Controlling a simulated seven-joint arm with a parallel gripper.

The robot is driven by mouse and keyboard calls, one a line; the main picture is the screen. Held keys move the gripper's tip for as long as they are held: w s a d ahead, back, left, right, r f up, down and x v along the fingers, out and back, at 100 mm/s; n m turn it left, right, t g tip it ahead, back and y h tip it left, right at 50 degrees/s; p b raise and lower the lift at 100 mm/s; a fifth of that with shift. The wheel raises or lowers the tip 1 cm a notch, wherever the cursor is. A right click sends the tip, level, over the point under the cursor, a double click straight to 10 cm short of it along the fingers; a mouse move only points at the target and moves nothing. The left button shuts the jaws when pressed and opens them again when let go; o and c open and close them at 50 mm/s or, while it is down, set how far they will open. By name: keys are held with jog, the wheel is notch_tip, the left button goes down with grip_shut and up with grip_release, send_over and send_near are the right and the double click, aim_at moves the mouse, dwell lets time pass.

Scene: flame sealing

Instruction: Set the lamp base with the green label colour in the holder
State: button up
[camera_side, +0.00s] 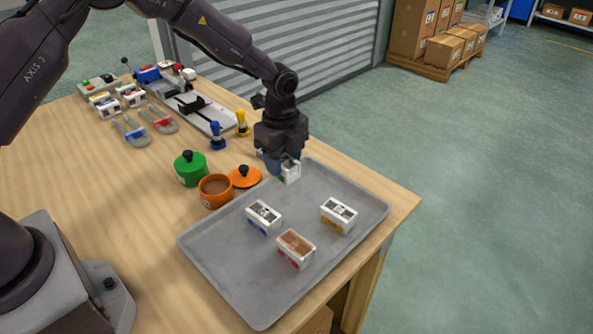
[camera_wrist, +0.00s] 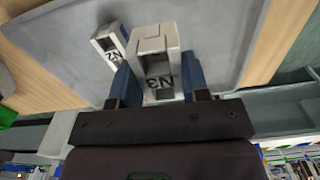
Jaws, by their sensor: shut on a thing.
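My gripper (camera_side: 279,168) is at the far corner of the grey tray (camera_side: 222,262), pointing down. It is shut on a white lamp base (camera_side: 291,171) with a bit of green low on its side. In the wrist view, the held lamp base (camera_wrist: 153,47), marked N3, sits between my blue fingers. I cannot tell whether it touches the tray. A long grey fixture (camera_side: 217,117) with black parts, possibly the holder, lies at the back of the table.
On the tray stand lamp bases with blue (camera_side: 263,216), yellow (camera_side: 339,214) and red (camera_side: 296,248) labels. A green pot (camera_side: 190,171), an orange pot (camera_side: 215,191) and an orange lid (camera_side: 244,178) stand left of the tray. Blue (camera_side: 217,138) and yellow (camera_side: 242,125) pieces stand near the fixture.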

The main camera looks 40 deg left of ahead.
jog(key=s+a+r, duration=0.1)
jog(key=s+r, duration=0.2)
jog(key=s, duration=0.7)
jog(key=shift+n, duration=0.7)
jog(key=w+a+f, duration=0.2)
jog(key=w, duration=0.2)
jog(key=w+a+f, duration=0.2)
jog(key=w, duration=0.2)
jog(key=w+a+f, duration=0.2)
jog(key=w, duration=0.2)
jog(key=shift+w+a, duration=0.2)
jog(key=shift+w, duration=0.2)
jog(key=w+a, duration=0.2)
jog(key=w, duration=0.1)
jog(key=w+a, duration=0.1)
jog(key=a, duration=0.1)
jog(key=shift+w+f, duration=0.25)
jog(key=shift+w, duration=0.15)
notch_tip(320, 180, up, 3)
jog(key=w+a, duration=0.2)
jog(key=shift+m, duration=0.4)
jog(key=shift+d+f, duration=0.2)
jog(key=shift+f, duration=3.45)
